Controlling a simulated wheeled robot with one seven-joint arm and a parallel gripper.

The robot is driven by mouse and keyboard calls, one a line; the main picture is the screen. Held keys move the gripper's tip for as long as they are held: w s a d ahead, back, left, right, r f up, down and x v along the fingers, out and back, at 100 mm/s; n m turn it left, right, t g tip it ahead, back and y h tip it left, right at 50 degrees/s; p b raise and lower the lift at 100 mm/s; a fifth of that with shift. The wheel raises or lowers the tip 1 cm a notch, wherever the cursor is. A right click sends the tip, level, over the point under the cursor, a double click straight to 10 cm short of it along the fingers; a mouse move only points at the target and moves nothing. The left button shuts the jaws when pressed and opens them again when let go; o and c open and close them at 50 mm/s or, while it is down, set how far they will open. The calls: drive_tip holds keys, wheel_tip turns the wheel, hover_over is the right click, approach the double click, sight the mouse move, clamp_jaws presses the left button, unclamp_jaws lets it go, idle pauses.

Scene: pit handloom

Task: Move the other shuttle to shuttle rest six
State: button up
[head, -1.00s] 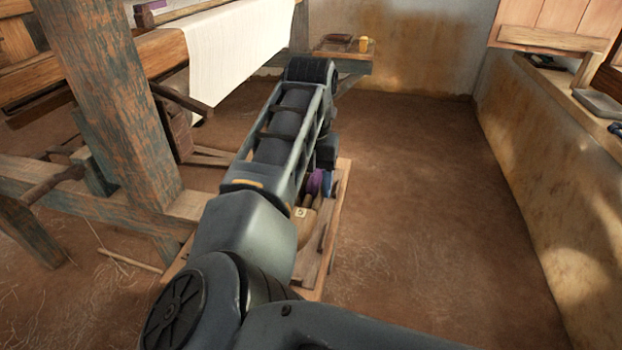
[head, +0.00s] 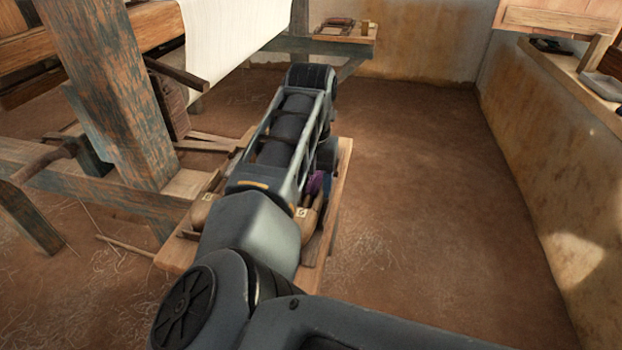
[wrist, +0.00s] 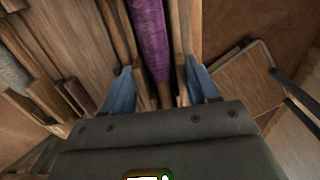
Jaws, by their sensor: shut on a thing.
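A wooden shuttle with purple yarn (wrist: 150,40) lies lengthwise between the two blue fingers of my gripper (wrist: 160,86) in the wrist view. The fingers are shut on its sides. In the head view a bit of the purple yarn (head: 315,184) shows beside my arm, which hides most of the gripper. Below it is a low wooden stand (head: 342,180) with wooden rests. A small pale number tag (head: 301,212) shows there, its figure too small to read surely. Another pale wooden piece (head: 201,209) shows left of my arm. I cannot tell whether the held shuttle touches the stand.
The loom's thick worn post (head: 110,90) and lower beam stand close on the left. White cloth (head: 235,28) hangs behind. A small shelf (head: 345,37) with items is at the back, a wall ledge (head: 570,70) at right. The floor right of the stand is clear.

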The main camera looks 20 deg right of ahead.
drive_tip(key=o, duration=1.3)
drive_tip(key=shift+f, duration=0.1)
drive_tip(key=shift+r+p, duration=3)
drive_tip(key=shift+r, duration=1.1)
